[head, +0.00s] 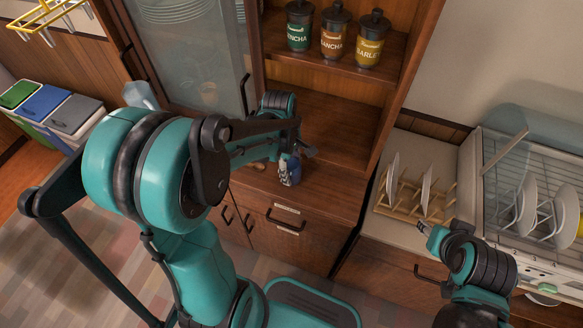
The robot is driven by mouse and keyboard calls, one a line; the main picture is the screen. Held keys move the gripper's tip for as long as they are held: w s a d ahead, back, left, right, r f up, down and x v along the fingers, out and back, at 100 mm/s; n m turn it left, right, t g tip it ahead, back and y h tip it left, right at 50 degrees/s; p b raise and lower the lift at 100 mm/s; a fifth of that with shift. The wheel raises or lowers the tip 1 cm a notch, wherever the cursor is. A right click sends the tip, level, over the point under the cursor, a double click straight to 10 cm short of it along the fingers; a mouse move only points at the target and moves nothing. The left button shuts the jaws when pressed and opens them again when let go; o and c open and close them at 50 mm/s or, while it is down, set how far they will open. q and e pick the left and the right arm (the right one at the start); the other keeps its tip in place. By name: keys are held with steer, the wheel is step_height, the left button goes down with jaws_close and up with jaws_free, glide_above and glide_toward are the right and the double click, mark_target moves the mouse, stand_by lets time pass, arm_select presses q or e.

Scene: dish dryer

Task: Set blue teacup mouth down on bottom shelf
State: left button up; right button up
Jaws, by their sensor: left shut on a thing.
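My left gripper (291,158) reaches over the bottom shelf (335,190) of the wooden cabinet. It is shut on the blue teacup (289,177), a small dark blue cup with pale markings. The gripper hides the cup's upper part, and I cannot tell which way its mouth faces or whether it touches the shelf. My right gripper (424,233) is at the lower right, beside the wooden dish rack and far from the cup. Its fingers are too small to read.
Several lidded canisters (333,32) stand on the upper shelf. Small brown objects (258,166) lie left of the cup. A wooden rack (413,200) holds white plates at right, beside an open dish dryer (535,190) with more plates. The shelf right of the cup is clear.

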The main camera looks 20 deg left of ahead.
arm_select(q)
steer(key=shift+f+b, duration=0.3)
steer(key=shift+f, duration=0.05)
steer(key=o, duration=1.3)
steer(key=shift+o, duration=0.2)
steer(key=r, duration=0.4)
steer(key=a+r, duration=0.1)
steer(key=r, duration=0.7)
steer(key=shift+a, duration=0.2)
